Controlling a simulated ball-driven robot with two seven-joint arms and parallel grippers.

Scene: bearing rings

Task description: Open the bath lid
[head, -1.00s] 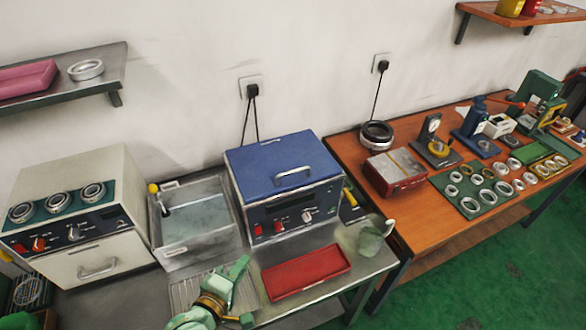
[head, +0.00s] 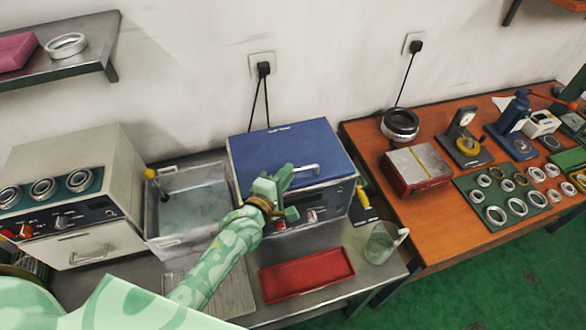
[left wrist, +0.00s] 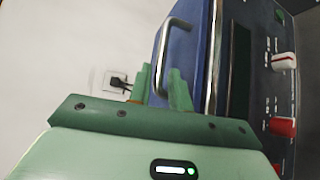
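The bath (head: 300,222) is a box with a dark control panel on its front and a blue lid (head: 285,145), which lies shut on top. A metal handle (head: 298,172) stands on the lid near its front edge. My left gripper (head: 286,190) is at the front of the lid, just left of the handle, and hides part of the panel. In the left wrist view its fingers (left wrist: 160,88) are apart, with the near end of the handle (left wrist: 172,58) showing between them; I cannot tell whether they touch it. My right gripper is not in view.
An open metal tank (head: 190,205) with a yellow-knobbed tap stands left of the bath. A red tray (head: 306,275) and a clear jug (head: 381,243) are on the bench in front. The orange table (head: 450,215) at right holds rings and tools.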

